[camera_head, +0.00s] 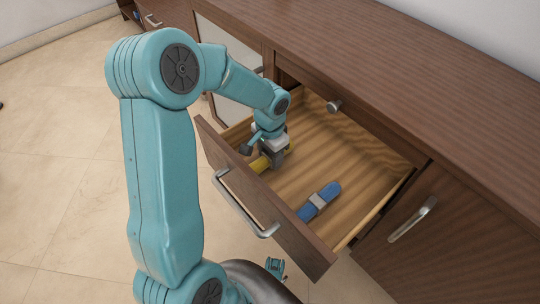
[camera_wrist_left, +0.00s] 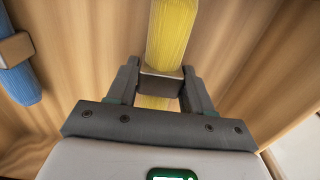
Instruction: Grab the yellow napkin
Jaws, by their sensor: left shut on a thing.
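The yellow napkin (camera_head: 259,164) is a rolled cloth inside the open wooden drawer, near its left end. In the left wrist view the yellow napkin (camera_wrist_left: 171,35) has a brown and dark band around its middle. My left gripper (camera_head: 275,157) reaches down into the drawer over it. In the left wrist view my left gripper (camera_wrist_left: 160,88) has its two fingers on either side of the band, shut on the roll. In the head view my arm and gripper hide part of the napkin.
A blue rolled napkin (camera_head: 320,201) with a light band lies in the drawer to the right; it also shows in the left wrist view (camera_wrist_left: 20,84). The drawer front (camera_head: 305,246) with its metal handle stands close to my arm. The countertop (camera_head: 400,70) is clear.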

